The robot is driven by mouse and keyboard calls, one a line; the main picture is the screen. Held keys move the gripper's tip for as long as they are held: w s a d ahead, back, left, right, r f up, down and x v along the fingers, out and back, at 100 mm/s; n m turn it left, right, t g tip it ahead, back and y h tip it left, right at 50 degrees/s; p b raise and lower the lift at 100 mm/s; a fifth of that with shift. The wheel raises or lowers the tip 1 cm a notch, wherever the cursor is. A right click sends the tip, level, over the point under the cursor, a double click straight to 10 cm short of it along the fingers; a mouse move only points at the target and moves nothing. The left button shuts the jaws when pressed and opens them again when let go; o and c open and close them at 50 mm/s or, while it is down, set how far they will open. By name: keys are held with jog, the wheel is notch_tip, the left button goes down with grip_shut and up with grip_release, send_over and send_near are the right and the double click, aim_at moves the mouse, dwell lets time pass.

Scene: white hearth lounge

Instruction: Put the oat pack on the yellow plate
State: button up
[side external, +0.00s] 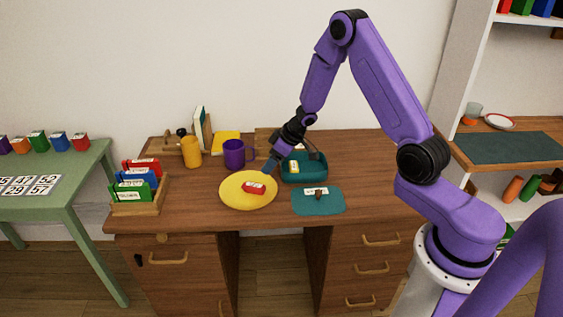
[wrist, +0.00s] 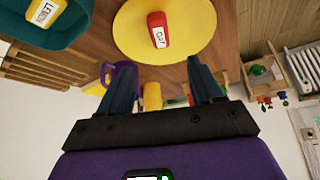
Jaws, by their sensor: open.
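The oat pack is a small red pack with a white label (side external: 254,188). It lies on the round yellow plate (side external: 234,200), near its middle. In the wrist view the red oat pack (wrist: 158,28) rests on the yellow plate (wrist: 190,42), its label reading as OAT. My gripper (side external: 268,168) is above the plate's back right edge, apart from the pack. In the wrist view my gripper (wrist: 161,68) is open, with nothing between its two fingers.
A teal bin (side external: 304,178) holding a yellow lemon pack stands right of the plate. A teal mat (side external: 318,207) lies in front of it. A purple mug (side external: 234,153) and yellow cup (side external: 191,152) stand behind. A wooden rack (side external: 137,208) of packs is left. The desk's right side is clear.

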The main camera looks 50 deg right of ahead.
jog(key=s+a+r+n+h, duration=0.2)
jog(key=s+a+r+n, duration=0.1)
jog(key=s+a+r, duration=0.85)
jog(key=s+r+n+g, duration=0.2)
jog(key=s+r, duration=0.1)
jog(key=s, duration=1)
jog(key=s+r+n+g, duration=0.3)
jog(key=s, duration=1)
jog(key=shift+s+a, duration=0.3)
jog(key=shift+s, duration=0.05)
